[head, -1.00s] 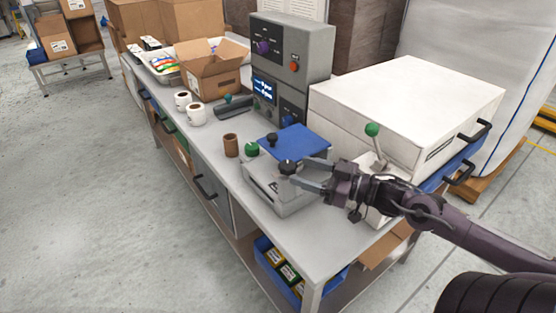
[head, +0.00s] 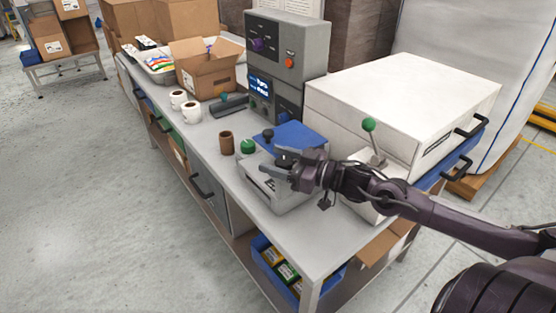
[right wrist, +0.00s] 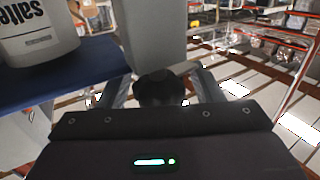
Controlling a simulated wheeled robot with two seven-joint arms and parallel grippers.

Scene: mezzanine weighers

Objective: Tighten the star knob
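The black star knob (right wrist: 160,88) shows between the two fingers of my right gripper (right wrist: 163,92) in the right wrist view. A gap shows on each side of it, so the gripper is open around the knob and not clamped on it. In the head view my right gripper (head: 283,165) is over the top of the grey boxy device (head: 285,196) on the bench, and its fingers largely cover the knob. I cannot tell how tight the knob is. My left gripper is in neither view.
A blue plate (head: 299,135), a green knob (head: 248,146) and a small black knob (head: 267,134) are close by. A brown cup (head: 226,143) stands to the left. A green-balled lever (head: 369,126) and a large white box (head: 402,105) are on the right.

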